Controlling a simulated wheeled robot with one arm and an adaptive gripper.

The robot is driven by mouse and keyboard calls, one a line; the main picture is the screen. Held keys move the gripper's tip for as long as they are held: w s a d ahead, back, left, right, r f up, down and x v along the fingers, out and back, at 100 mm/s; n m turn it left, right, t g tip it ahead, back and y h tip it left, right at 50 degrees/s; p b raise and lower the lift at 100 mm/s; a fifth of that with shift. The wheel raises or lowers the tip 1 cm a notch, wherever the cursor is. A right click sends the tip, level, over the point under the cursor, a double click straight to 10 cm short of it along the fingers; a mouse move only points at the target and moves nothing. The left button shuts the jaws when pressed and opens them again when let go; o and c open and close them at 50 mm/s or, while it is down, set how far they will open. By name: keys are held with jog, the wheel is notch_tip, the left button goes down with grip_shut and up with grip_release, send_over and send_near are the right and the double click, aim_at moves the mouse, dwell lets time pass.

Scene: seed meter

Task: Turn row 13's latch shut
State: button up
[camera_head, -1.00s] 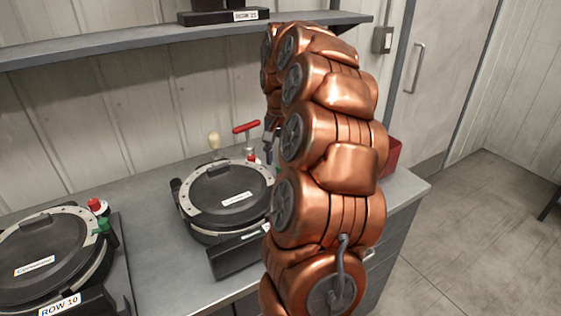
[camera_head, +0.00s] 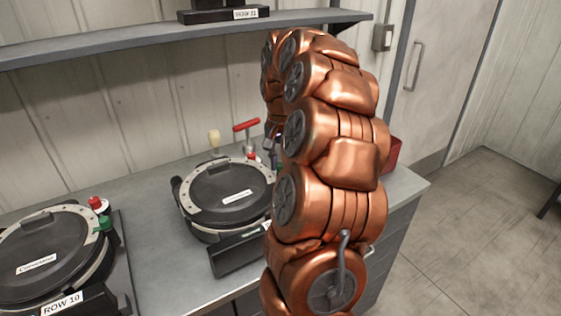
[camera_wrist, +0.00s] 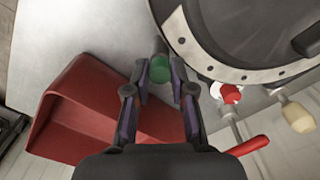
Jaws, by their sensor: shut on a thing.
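The nearer-to-centre seed meter (camera_head: 205,221) is a round black unit with a pale dotted rim. It sits on the counter, partly behind my copper arm; no row number is readable on it. In the wrist view its rim (camera_wrist: 237,74) fills the upper right. A green latch knob (camera_wrist: 160,69) stands beside the rim. My gripper (camera_wrist: 161,79) is shut on the green knob, with a finger on either side. In the head view the arm hides most of the gripper. A red-and-white knob (camera_wrist: 231,94) is further along the rim.
Another meter labelled ROW 10 (camera_head: 44,252) stands at the left with red and green knobs. A red bin (camera_wrist: 58,126) lies close under my gripper. A red T-handle (camera_head: 246,125) and a cream knob (camera_head: 214,138) rise behind the centre meter. A shelf (camera_head: 110,46) runs above.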

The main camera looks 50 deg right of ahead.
grip_shut()
jog(key=shift+n, duration=0.3)
jog(key=shift+f+n+b, duration=0.15)
jog(key=shift+n+b, duration=0.7)
jog(key=shift+n, duration=0.35)
jog(key=n+b, duration=0.1)
jog(key=n, duration=0.4)
jog(key=shift+n, duration=0.3)
jog(key=n, duration=0.5)
jog(key=shift+r, duration=0.2)
jog(key=shift+n+p, duration=0.65)
jog(key=shift+n, duration=1.45)
jog(key=shift+f, duration=0.1)
